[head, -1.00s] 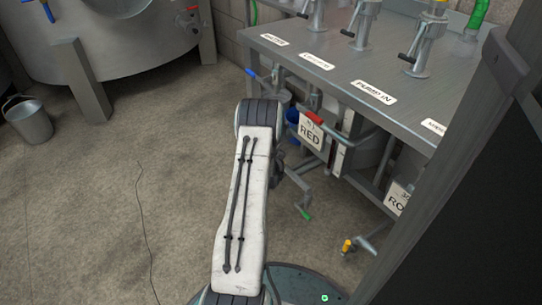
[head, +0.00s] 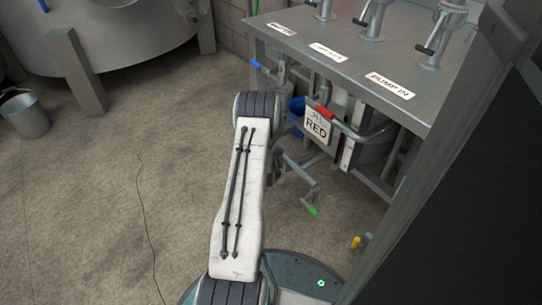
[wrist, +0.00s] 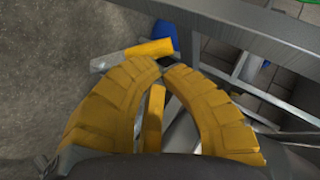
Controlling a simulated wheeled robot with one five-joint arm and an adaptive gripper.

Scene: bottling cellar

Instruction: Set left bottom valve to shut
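My gripper (wrist: 166,70) shows in the wrist view as two bowed yellow fingers with their tips close together. A yellow valve handle (wrist: 150,49) on a grey lever lies just beyond the tips. Another yellow bar (wrist: 152,118) shows through the gap between the fingers; I cannot see it being gripped. In the head view my arm hides the gripper and these handles. I cannot tell which is the left bottom valve.
A dark post (head: 440,170) blocks the right. Open floor (head: 90,190) lies left.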

